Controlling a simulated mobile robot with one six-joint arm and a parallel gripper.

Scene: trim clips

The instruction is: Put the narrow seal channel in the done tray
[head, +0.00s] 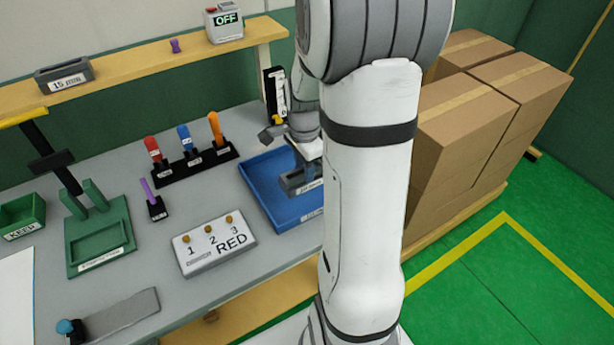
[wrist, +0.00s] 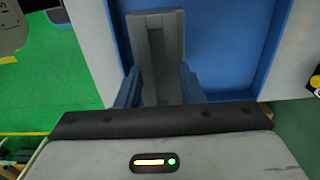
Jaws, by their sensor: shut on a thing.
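A grey channel piece (wrist: 157,45) lies between the blue fingers of my gripper (wrist: 160,88), and the gripper is shut on it. In the head view the grey channel (head: 292,184), with a small white label, shows over the blue tray (head: 258,187). The blue tray also shows in the wrist view (wrist: 240,50). I cannot tell whether the channel touches the tray floor. The tray's front label is too small to read, and my arm hides its right part. Another grey channel (head: 64,78), labelled 15, sits on the shelf at the upper left.
A white button box (head: 213,243) marked RED stands in front of the tray. A green fixture (head: 100,235) and green KEEP bin (head: 22,214) are further left. Cardboard boxes (head: 465,115) stand at right.

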